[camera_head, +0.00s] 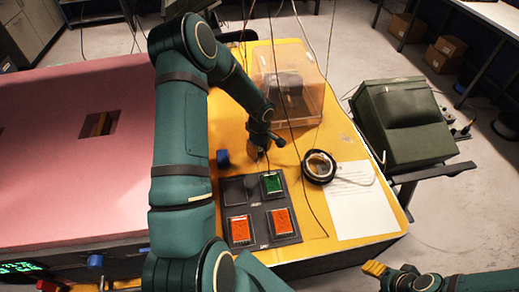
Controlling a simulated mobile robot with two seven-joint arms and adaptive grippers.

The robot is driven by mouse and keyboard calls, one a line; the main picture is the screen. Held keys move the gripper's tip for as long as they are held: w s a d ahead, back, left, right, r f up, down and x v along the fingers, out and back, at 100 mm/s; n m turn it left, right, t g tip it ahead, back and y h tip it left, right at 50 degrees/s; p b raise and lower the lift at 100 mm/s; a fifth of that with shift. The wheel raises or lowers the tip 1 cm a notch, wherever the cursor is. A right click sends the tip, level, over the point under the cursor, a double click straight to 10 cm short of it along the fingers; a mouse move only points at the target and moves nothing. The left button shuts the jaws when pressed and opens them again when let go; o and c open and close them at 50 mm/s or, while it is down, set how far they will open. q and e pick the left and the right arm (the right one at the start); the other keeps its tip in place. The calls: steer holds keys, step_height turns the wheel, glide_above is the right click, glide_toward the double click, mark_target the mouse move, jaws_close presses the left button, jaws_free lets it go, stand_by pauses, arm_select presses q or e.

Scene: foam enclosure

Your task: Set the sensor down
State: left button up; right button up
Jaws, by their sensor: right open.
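A dark tray (256,210) on the yellow table holds a green block (271,184) at its back right. An orange block (240,230) and another orange block (282,221) lie in its front slots. The back left slot looks empty. I cannot tell which item is the sensor. My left gripper (262,152) points down just behind the green block. Its fingers are small and partly hidden, so I cannot tell whether they hold anything. My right gripper (375,268) is open at the lower right, off the table's front edge, with a yellow fingertip showing.
A clear amber box (288,78) with a dark item inside stands at the table's back. A black cable coil (319,167) and white paper (362,205) lie right. A small blue object (223,157) is left. The pink foam enclosure (60,170) fills the left; thin wires hang overhead.

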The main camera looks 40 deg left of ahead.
mark_target(260, 150)
arm_select(q)
steer(key=shift+o, duration=0.6)
steer(key=shift+r, duration=0.15)
steer(key=shift+w+r, duration=0.1)
steer(key=shift+r, duration=0.3)
step_height(260, 150, up, 11)
steer(key=shift+r, duration=0.15)
steer(key=shift+d, duration=0.15)
